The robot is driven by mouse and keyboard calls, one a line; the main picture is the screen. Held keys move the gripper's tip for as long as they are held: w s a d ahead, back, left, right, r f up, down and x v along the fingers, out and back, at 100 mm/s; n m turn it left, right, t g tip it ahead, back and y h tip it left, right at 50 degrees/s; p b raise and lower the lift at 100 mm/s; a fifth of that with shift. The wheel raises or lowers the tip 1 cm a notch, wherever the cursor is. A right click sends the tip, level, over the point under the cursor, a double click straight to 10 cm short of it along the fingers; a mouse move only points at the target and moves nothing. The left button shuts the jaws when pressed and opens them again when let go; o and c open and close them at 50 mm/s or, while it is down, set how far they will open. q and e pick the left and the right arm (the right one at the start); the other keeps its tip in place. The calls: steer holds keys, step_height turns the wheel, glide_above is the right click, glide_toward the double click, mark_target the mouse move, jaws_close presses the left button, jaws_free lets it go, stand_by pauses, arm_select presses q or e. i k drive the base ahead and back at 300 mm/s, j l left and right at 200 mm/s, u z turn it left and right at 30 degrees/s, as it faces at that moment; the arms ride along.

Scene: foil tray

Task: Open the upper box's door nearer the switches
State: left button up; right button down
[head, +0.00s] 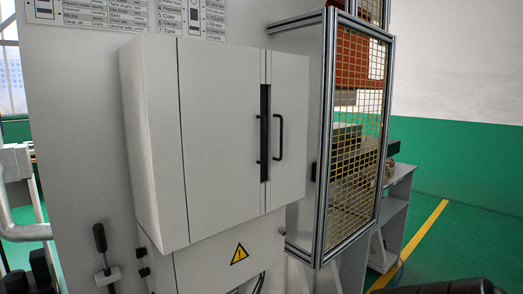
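The upper box (222,90) is a pale grey-white cabinet mounted on a large grey panel in the middle of the head view. Its front has a wide left door (220,150) and a narrower-looking right door (290,85), and both look shut. A black bar handle (279,137) stands upright on the right door beside the seam. A dark vertical strip (264,133) runs along the seam; I cannot tell whether it is a handle or a recess. A black-knobbed lever (100,238) sits on the panel at lower left. Neither gripper shows.
A lower box (215,268) with a yellow warning triangle (239,254) is below. A metal-framed cage with yellow mesh (357,130) stands close on the right. A grey bench (398,205) is behind it.

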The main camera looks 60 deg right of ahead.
mark_target(219, 84)
steer(key=z, duration=1.45)
